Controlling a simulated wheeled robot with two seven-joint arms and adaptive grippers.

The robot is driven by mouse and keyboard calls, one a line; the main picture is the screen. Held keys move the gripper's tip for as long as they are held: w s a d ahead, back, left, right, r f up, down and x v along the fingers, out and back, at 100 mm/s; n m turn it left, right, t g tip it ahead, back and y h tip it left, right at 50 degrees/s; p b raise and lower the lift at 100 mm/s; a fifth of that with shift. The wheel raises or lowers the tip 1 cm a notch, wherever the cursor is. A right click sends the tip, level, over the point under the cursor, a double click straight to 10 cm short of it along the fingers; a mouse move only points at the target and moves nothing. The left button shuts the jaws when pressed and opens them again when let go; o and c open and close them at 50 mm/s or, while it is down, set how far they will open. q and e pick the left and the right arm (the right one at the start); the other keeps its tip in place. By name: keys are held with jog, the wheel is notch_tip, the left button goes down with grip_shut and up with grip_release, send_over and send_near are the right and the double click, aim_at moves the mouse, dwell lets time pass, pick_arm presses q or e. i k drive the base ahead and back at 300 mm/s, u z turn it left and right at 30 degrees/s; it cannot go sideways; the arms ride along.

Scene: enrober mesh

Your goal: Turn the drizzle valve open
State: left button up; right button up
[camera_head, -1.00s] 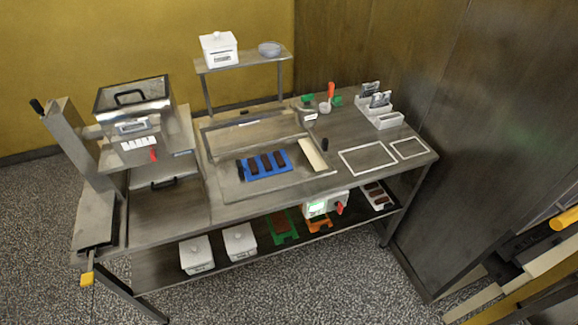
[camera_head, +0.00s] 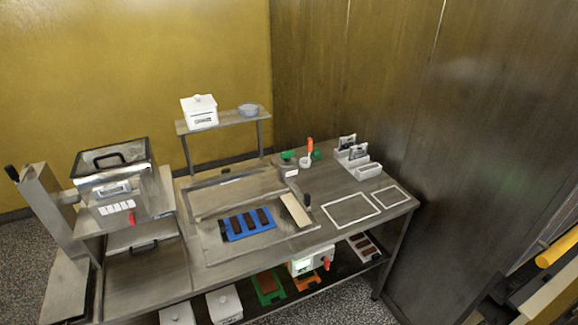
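I cannot tell for sure which part is the drizzle valve. A small red lever (camera_head: 131,219) hangs at the front of the steel tank machine (camera_head: 112,178) on the left of the bench. A red knob (camera_head: 326,263) sits on the white control box (camera_head: 302,265) below the bench top. An orange-red handle (camera_head: 310,145) stands upright by a small white dish at the back right.
A blue tray (camera_head: 226,236) with dark bars lies in the middle of the steel bench (camera_head: 160,270). A raised shelf (camera_head: 235,119) holds a white canister (camera_head: 199,112) and a bowl (camera_head: 248,109). White racks (camera_head: 367,171) stand right. A dark wall panel (camera_head: 470,150) closes the right side.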

aim_at(285, 155)
jog(key=u, duration=0.7)
jog(key=i, duration=1.1)
jog(key=z, duration=0.2)
